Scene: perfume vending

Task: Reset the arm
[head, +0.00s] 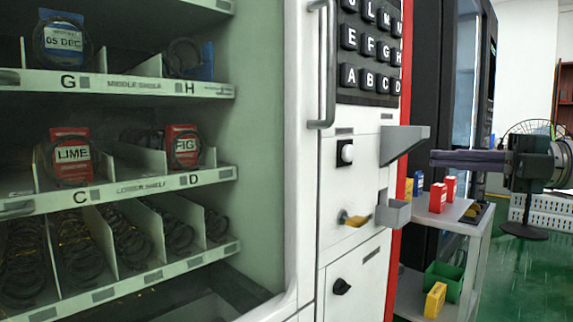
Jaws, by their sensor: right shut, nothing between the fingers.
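My right gripper (436,158) comes in from the right edge. Its dark fingers are shut and empty, pointing left toward the machine's front, apart from it. The vending machine fills the left and middle. Its white panel (335,235) carries a black letter keypad (370,48), a round white button (347,152), a yellow-brown lever (354,218) and a black knob (341,286). Behind its glass, a red LIME box (72,155), a red FIG box (183,146) and a blue box (62,42) sit in spiral coils. My left gripper is not in view.
A grey angled ledge (404,143) and a small grey tray (394,213) jut from the panel. A cart (459,225) beside the machine bears red boxes (437,198); a green bin (444,280) and a yellow box (435,300) are lower. Green floor (530,270) is open at right.

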